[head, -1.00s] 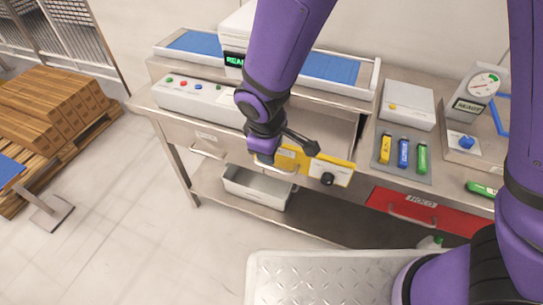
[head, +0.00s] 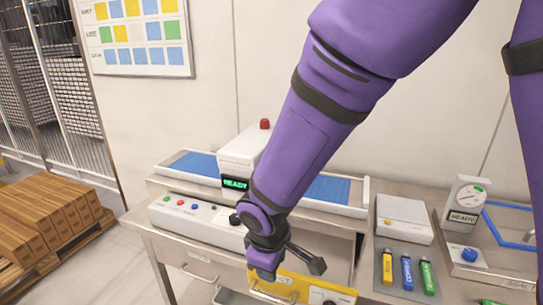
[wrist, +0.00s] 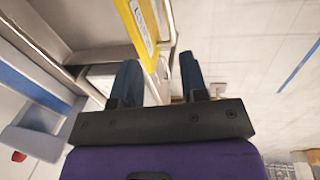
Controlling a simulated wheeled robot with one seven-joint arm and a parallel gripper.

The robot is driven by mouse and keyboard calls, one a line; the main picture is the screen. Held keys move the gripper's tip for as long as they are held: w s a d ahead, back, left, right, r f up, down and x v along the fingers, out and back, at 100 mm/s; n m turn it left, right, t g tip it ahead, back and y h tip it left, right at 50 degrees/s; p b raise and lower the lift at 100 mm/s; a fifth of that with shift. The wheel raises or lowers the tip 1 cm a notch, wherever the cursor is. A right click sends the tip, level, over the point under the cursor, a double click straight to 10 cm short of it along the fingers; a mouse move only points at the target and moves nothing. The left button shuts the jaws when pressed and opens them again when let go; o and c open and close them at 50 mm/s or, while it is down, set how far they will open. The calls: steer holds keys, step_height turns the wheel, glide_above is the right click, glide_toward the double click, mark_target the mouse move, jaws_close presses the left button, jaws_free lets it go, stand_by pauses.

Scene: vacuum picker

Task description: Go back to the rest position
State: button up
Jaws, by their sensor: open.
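My gripper (wrist: 160,72) is open in the wrist view, its two dark blue fingers apart with nothing between them. In the head view my purple arm comes down from the top right, and its wrist end is beside the yellow panel (head: 290,288) on the bench front. The yellow panel also shows in the wrist view (wrist: 138,30), just beyond the fingers. I cannot tell in the head view whether the gripper touches the panel.
The bench holds a control box (head: 195,217) with coloured buttons, a white machine with a green READY display (head: 235,184), and a mat with yellow, blue (head: 407,272) and green tubes. A gauge unit (head: 465,203) stands right. Stacked cartons (head: 45,215) are at left.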

steer(key=d+r+m+y, duration=0.2)
steer(key=d+r+m, duration=0.5)
steer(key=d+r, duration=1.15)
steer(key=s+d+r+m+t, duration=0.1)
steer(key=s+d+r+m, duration=0.2)
steer(key=s+d, duration=0.3)
steer(key=s+d+r+m+t+h, duration=0.1)
steer(key=s+d+r+m+t, duration=0.1)
steer(key=s+d, duration=0.4)
step_height(320, 180, up, 2)
steer(key=shift+r+m, duration=0.1)
steer(key=shift+m, duration=0.6)
steer(key=shift+s+d, duration=0.15)
